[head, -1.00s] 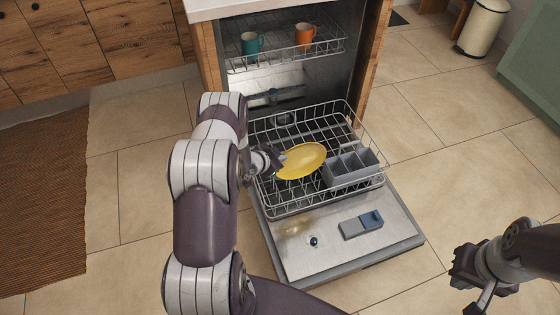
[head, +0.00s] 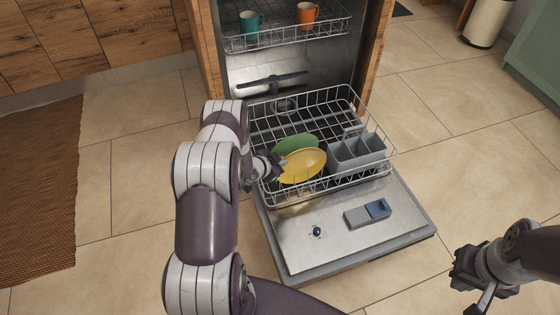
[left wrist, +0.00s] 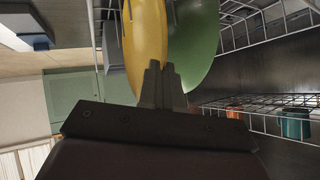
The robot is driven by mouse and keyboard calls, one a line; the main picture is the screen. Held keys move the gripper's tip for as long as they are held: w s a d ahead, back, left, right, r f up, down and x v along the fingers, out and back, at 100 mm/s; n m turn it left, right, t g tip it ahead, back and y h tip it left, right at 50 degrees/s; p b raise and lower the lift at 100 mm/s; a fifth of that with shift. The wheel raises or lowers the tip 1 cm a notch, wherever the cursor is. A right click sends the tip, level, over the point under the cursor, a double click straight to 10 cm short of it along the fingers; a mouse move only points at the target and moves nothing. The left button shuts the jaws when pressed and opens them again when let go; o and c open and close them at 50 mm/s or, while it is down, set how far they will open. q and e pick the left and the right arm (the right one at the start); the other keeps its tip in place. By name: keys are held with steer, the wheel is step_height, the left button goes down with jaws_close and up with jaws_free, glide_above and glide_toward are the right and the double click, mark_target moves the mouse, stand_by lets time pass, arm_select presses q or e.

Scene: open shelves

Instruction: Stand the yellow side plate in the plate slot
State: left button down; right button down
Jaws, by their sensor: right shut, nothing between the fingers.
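The yellow side plate (head: 303,166) is in the lower rack in the head view, tilted, just in front of a green plate (head: 297,143). My left gripper (head: 276,163) is at its left rim, with the fingers close together on it. In the left wrist view the yellow plate (left wrist: 145,35) is seen nearly edge-on at the fingers (left wrist: 161,82), with the green plate (left wrist: 195,45) close on the right. The yellow plate's lower edge is among the rack tines; I cannot tell whether it is seated. My right gripper (head: 468,276) is shut and empty, away at lower right.
The pulled-out lower rack (head: 345,100) has a grey cutlery basket (head: 357,153) right of the plates. The open dishwasher door (head: 345,240) lies below it. The upper rack (head: 285,38) holds a teal mug (head: 249,21) and an orange mug (head: 306,13).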

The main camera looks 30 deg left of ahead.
arm_select(q)
steer(key=shift+f, duration=0.1)
stand_by(0.3)
steer(key=c, duration=1.2)
jaws_free()
steer(key=shift+c, duration=0.2)
steer(key=p+v, duration=0.5)
steer(key=v, duration=0.7)
steer(key=shift+s+r, duration=0.2)
steer(key=shift+s, duration=0.1)
